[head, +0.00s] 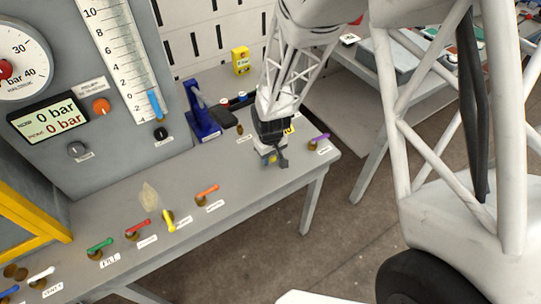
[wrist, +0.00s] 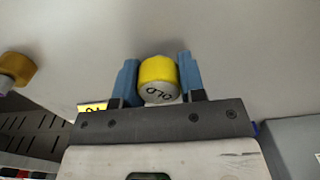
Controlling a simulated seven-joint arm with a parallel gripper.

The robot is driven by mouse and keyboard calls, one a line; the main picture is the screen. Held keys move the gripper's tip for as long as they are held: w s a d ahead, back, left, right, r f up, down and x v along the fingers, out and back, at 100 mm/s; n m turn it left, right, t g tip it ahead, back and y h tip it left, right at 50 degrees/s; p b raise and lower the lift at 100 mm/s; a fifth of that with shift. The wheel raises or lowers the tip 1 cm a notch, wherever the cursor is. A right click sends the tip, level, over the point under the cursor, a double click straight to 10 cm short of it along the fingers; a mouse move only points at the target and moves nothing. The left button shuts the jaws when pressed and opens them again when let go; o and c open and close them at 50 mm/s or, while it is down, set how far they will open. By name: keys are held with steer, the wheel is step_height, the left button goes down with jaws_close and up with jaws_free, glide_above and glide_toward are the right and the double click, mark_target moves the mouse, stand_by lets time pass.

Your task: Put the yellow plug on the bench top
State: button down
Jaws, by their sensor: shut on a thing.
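The yellow plug (wrist: 157,69) sits between the two blue fingers of my gripper (wrist: 157,80) in the wrist view. Its pale end face with dark lettering is turned to the camera, and its far end is hidden. In the head view my gripper (head: 272,158) is low over the right part of the grey bench top (head: 238,172), and a bit of yellow shows at its fingers. I cannot tell whether the plug touches the bench.
A blue stand (head: 204,118) is left of my gripper. A purple-handled valve (head: 319,138) is at its right, near the bench edge. Several coloured valves, one orange (head: 207,191), line the front. A brass fitting (wrist: 17,70) shows in the wrist view.

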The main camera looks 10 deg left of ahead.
steer(key=c, duration=0.7)
jaws_free()
steer(key=shift+f, duration=0.15)
steer(key=shift+r, duration=0.2)
step_height(320, 180, up, 12)
stand_by(0.9)
